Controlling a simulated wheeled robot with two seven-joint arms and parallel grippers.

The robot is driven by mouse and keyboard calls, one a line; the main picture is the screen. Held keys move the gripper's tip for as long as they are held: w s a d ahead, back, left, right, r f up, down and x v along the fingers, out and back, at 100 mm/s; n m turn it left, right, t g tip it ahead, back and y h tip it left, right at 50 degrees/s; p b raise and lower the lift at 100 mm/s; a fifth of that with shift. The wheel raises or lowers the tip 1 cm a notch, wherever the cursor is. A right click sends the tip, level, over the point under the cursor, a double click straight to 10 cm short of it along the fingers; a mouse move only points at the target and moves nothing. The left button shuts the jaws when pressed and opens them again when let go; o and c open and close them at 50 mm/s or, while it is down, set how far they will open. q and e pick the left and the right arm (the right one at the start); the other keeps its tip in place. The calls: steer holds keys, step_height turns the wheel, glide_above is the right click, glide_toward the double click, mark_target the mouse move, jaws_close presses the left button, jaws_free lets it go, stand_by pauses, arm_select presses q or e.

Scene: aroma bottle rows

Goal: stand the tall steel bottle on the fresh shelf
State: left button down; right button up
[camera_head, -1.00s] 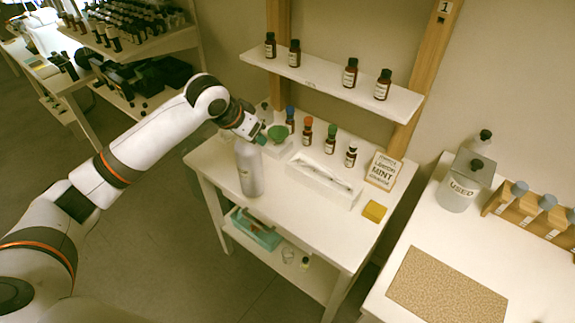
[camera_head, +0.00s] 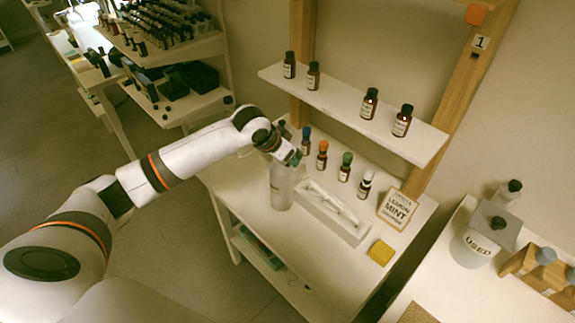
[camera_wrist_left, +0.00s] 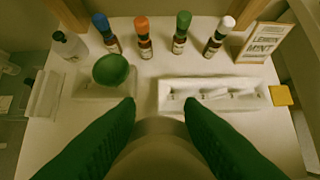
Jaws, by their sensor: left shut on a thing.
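The tall steel bottle (camera_head: 281,188) is a pale silvery cylinder, upright at the left part of the white table. My left gripper (camera_head: 290,160) is shut on its upper part. In the left wrist view, the bottle (camera_wrist_left: 158,152) shows between the green fingers (camera_wrist_left: 160,112). I cannot tell whether its base touches the table. A white wall shelf (camera_head: 340,117) above the table holds several brown bottles, with a gap in the middle. No label shows which shelf is the fresh one. My right gripper is not in view.
Bottles with blue (camera_head: 305,140), orange (camera_head: 321,155), green (camera_head: 344,167) and white (camera_head: 364,185) caps stand behind. A white tray (camera_head: 333,212), mint sign (camera_head: 396,208) and yellow block (camera_head: 380,252) lie right. A green bowl (camera_wrist_left: 110,69) is near the gripper. A "USED" canister (camera_head: 470,247) stands far right.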

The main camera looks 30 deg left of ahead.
arm_select(q)
steer(key=shift+f+p, duration=0.3)
steer(key=shift+f, duration=1.35)
steer(key=c, duration=1.4)
jaws_free()
steer(key=shift+f, duration=0.2)
steer(key=o, duration=0.4)
steer(key=shift+o, duration=0.2)
steer(key=shift+r, duration=0.15)
